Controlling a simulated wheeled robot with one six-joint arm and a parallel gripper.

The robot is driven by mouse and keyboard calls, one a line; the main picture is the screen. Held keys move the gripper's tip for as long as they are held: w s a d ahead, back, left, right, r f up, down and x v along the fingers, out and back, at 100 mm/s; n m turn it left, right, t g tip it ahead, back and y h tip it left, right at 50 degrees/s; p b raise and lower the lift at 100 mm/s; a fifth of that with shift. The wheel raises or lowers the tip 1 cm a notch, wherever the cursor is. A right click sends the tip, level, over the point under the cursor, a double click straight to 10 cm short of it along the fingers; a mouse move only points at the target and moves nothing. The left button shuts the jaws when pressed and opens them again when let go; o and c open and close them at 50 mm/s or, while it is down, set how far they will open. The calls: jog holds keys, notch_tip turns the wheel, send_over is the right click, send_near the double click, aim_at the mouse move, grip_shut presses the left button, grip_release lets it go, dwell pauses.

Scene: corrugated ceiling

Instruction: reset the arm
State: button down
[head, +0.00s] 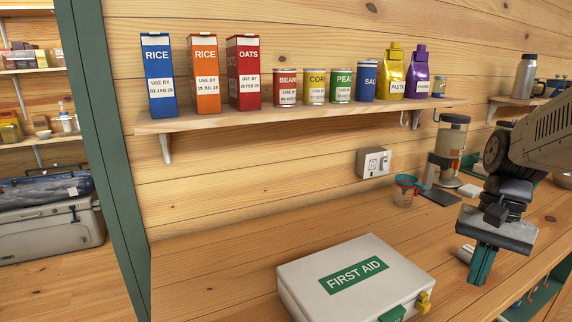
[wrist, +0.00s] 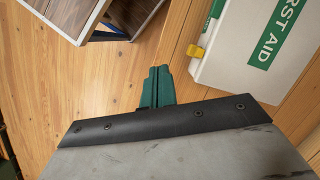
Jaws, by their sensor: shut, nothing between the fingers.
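My gripper (head: 481,268) hangs from my arm at the right of the head view, near the front edge of the wooden counter. Its green fingers are together with nothing between them. In the wrist view the closed green fingers (wrist: 157,88) show beyond the dark plate of my wrist. The gripper is to the right of the white first aid box (head: 352,270) and apart from it. The box also shows at the top right of the wrist view (wrist: 232,50), with a yellow latch.
A wall shelf (head: 300,115) above the counter holds boxes, cans and pouches. A blender-like appliance (head: 450,140) and a measuring cup (head: 405,190) stand at the back of the counter. The counter left of the first aid box (head: 215,275) is clear.

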jog(key=s+a+r+n+t+h, duration=0.2)
jog(key=s+a+n, duration=0.5)
jog(key=s, duration=0.5)
jog(key=shift+s+a+r+t, duration=0.3)
jog(key=shift+a+r+t, duration=0.4)
jog(key=shift+a, duration=0.1)
